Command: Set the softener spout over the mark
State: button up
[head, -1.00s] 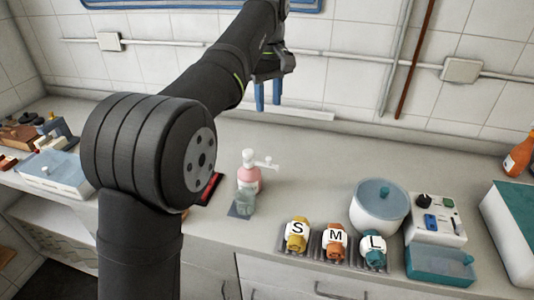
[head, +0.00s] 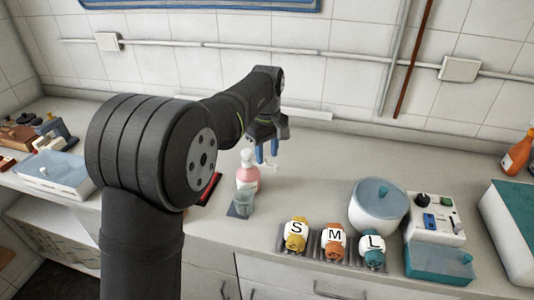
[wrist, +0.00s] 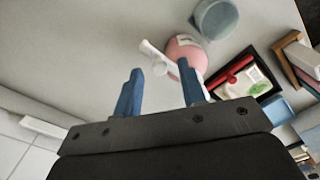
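The softener is a pink bottle (head: 247,179) with a white pump head, standing upright on the counter. Its white spout points right in the head view, partly hidden by my fingers. In the wrist view the bottle (wrist: 187,52) is beyond my fingers, and the spout (wrist: 157,56) reaches across in front of the gap between them. My gripper (head: 267,157) is open and empty, pointing down beside the spout; its blue fingers also show in the wrist view (wrist: 160,80). A translucent greenish cup (head: 243,203) stands in front of the bottle on a dark square (head: 236,214). No other mark is discernible.
To the right are a rack of S, M and L bottles (head: 334,243), a lidded white pot (head: 379,207) and a control box (head: 436,217). The counter behind the bottle is clear.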

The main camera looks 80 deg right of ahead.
jog(key=shift+f, duration=0.4)
jog(key=shift+c, duration=0.5)
grip_shut()
